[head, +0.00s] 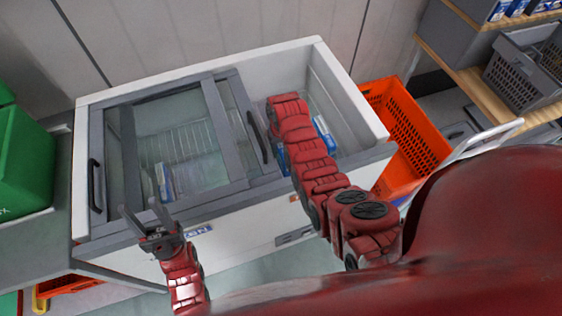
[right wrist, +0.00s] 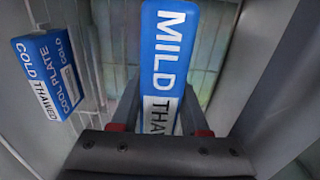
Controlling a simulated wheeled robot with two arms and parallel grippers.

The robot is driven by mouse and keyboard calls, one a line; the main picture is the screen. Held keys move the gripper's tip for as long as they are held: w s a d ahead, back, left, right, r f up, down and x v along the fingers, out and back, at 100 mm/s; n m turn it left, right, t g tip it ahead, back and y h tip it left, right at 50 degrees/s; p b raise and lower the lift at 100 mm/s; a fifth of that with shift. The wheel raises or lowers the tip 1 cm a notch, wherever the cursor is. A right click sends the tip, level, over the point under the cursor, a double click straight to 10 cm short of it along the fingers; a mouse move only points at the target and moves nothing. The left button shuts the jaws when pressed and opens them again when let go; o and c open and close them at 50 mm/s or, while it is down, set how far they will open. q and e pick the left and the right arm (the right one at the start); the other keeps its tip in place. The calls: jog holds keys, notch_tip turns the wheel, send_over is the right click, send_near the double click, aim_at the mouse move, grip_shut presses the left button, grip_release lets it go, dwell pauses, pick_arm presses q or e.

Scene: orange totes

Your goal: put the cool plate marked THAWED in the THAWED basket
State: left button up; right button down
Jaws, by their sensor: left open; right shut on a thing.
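In the right wrist view, my right gripper (right wrist: 160,108) is shut on a blue and white cool plate (right wrist: 168,50). Its face reads MILD and, partly hidden, THA. A second blue and white box (right wrist: 48,75), reading COOL PLATE, COLD and THAWED, is to its left, apart from the fingers. In the head view my right arm reaches into the open right side of the chest freezer (head: 85,205), hiding its gripper. My left gripper (head: 148,222) is open and empty at the freezer's front left edge. An orange basket (head: 405,130) stands right of the freezer; no THAWED label is readable on it.
Sliding glass lids with dark handles cover the freezer's left part. A blue and white box (head: 164,182) shows through the glass. Green bins (head: 25,165) stand at left, another orange basket (head: 70,286) at lower left. A shelf with a grey crate (head: 520,70) is at right.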

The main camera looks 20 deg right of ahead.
notch_tip(320, 180, down, 3)
jog(key=shift+f, duration=1.25)
notch_tip(320, 180, down, 3)
jog(key=shift+r+b, duration=0.1)
jog(key=shift+b, duration=0.9)
jog(key=shift+r, duration=0.1)
